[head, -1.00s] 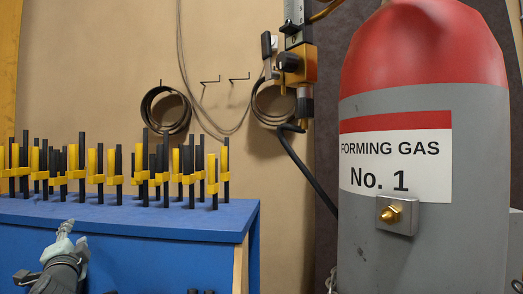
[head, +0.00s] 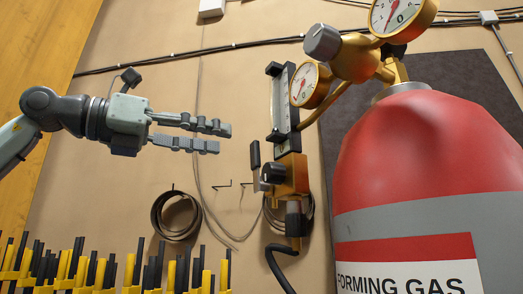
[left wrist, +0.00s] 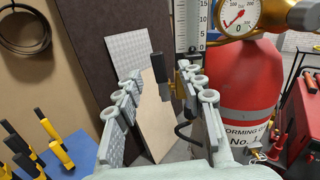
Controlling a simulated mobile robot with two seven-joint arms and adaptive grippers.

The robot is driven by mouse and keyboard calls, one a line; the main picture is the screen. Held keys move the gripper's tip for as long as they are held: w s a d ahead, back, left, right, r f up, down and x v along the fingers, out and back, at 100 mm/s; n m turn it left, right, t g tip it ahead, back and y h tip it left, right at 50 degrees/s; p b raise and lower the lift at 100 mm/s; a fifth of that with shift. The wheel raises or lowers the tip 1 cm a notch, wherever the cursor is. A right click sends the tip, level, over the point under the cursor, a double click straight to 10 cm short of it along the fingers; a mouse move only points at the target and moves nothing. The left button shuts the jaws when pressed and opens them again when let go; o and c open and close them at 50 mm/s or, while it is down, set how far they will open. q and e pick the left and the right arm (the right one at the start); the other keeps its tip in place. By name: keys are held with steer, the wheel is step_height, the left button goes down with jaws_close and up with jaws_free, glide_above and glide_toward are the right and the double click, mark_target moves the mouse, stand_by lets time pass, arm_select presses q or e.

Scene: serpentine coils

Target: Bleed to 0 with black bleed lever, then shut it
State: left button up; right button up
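The black bleed lever (head: 255,155) stands upright at the left side of the brass valve block (head: 290,174), under the flow tube (head: 285,103). It also shows in the left wrist view (left wrist: 158,66), between and beyond my fingertips. My left gripper (head: 225,138) is open and empty, to the left of the lever and apart from it, with its fingers pointing right. Two round gauges, an upper one (head: 395,12) and a lower one (head: 309,85), sit on the brass regulator. The gauge in the left wrist view (left wrist: 238,14) has a red needle pointing down-left. My right gripper is out of view.
The red-topped gas cylinder (head: 420,150) stands close on the right. A black hose (head: 278,268) hangs below the valve. Coils (head: 175,215) hang on the wall. Yellow-and-black clamps (head: 110,270) stand lower left. Air between gripper and lever looks free.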

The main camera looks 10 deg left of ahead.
mark_target(252, 148)
arm_select(q)
steer(key=shift+y, duration=0.3)
steer(key=p+x, duration=0.1)
steer(key=x, duration=0.5)
steer(key=shift+w+d, duration=0.1)
steer(key=shift+w, duration=0.15)
steer(key=shift+w+d, duration=0.3)
steer(key=shift+d, duration=0.05)
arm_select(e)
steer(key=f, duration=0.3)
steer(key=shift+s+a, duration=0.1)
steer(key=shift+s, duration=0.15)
arm_select(q)
steer(key=shift+c, duration=0.3)
jaws_close()
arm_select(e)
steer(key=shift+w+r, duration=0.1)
